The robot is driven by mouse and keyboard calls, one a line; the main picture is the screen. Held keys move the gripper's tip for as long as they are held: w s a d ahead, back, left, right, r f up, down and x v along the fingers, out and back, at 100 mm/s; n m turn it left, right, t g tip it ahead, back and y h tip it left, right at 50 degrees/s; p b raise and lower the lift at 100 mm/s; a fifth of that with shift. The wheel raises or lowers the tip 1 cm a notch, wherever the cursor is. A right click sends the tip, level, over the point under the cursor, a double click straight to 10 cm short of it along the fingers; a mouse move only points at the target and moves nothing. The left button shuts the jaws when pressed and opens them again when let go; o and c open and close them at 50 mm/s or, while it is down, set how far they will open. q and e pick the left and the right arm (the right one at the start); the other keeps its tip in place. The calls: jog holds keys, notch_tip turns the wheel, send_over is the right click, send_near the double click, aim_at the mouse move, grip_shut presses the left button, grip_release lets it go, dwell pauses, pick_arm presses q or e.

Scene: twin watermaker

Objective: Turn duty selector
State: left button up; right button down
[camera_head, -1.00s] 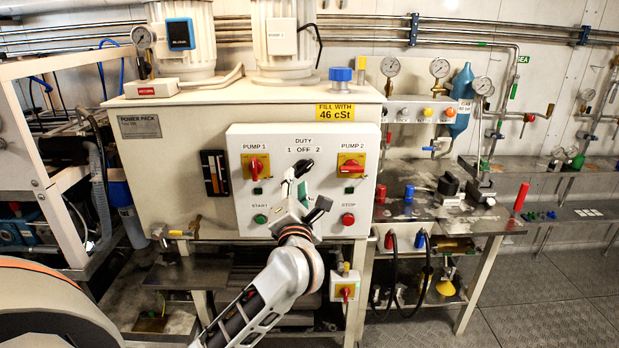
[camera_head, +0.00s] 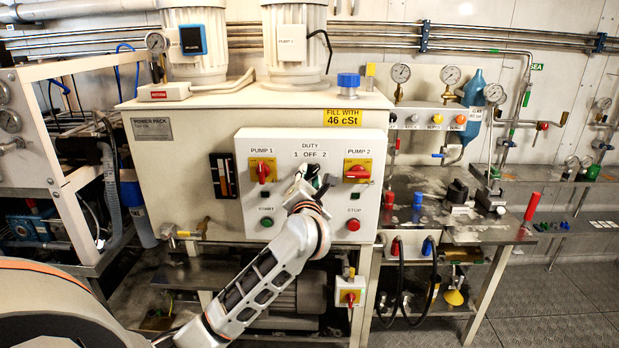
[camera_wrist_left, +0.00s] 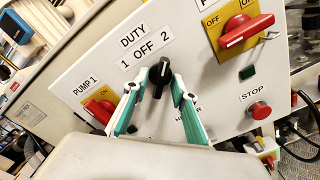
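The duty selector is a black knob (camera_wrist_left: 160,78) with a white mark, below the "DUTY 1 OFF 2" label (camera_wrist_left: 145,50) on the white panel. In the left wrist view its marked end points towards the 2. My left gripper (camera_wrist_left: 158,90) is open, with its green-lined fingers on either side of the knob and visible gaps to it. My right gripper is not in view.
The red pump 1 switch (camera_head: 263,171) and pump 2 switch (camera_head: 357,172) flank the selector. The green start button (camera_head: 267,222) and red stop button (camera_head: 353,225) sit lower on the panel. A workbench (camera_head: 420,220) with fittings stands to the right.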

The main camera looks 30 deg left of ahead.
pick_arm(q)
jog(key=c, duration=0.6)
grip_shut()
